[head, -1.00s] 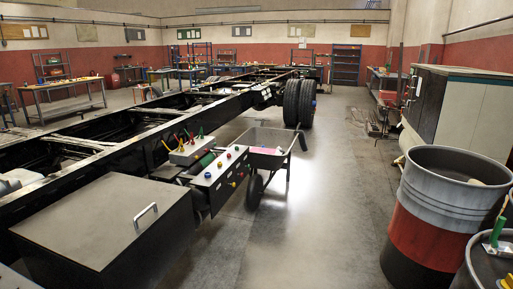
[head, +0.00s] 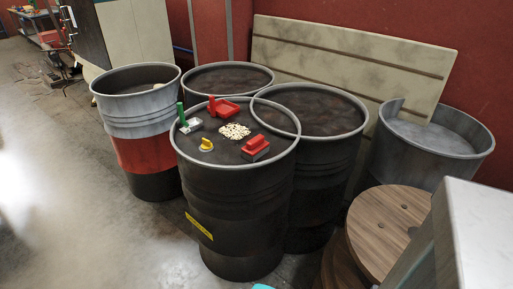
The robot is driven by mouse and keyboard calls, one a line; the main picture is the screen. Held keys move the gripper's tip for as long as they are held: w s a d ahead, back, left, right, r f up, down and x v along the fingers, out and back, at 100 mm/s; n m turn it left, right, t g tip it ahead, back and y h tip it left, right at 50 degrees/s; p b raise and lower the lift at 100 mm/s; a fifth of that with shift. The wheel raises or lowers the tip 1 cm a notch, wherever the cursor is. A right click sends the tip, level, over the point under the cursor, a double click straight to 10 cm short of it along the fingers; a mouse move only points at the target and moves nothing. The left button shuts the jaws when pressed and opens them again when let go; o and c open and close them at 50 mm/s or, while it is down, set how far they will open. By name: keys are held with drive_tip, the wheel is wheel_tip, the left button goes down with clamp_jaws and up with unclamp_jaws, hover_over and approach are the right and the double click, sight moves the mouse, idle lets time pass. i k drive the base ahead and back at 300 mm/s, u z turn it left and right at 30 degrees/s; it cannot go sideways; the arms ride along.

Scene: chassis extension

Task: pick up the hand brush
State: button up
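A red block-shaped thing with a raised grip and a grey underside (head: 256,147) lies on the lid of the front dark drum (head: 235,200), near the right rim. It looks like the hand brush. Behind it on the same lid lies a red dustpan-like piece (head: 223,108) with an upright handle. A pile of pale bits (head: 234,131) lies between them.
A green-handled thing on a pale base (head: 190,119) and a small yellow piece (head: 206,145) share the lid. Other drums crowd behind; a grey-red drum (head: 145,150) stands left. Round wooden discs (head: 388,230) are at right. Floor (head: 60,200) at left is clear.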

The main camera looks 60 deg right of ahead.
sight(255, 147)
drive_tip(key=u, duration=0.9)
drive_tip(key=k, duration=0.15)
drive_tip(key=z, duration=3)
drive_tip(key=k, duration=0.95)
drive_tip(key=u, duration=0.2)
drive_tip(key=i, duration=0.7)
drive_tip(key=z, duration=0.05)
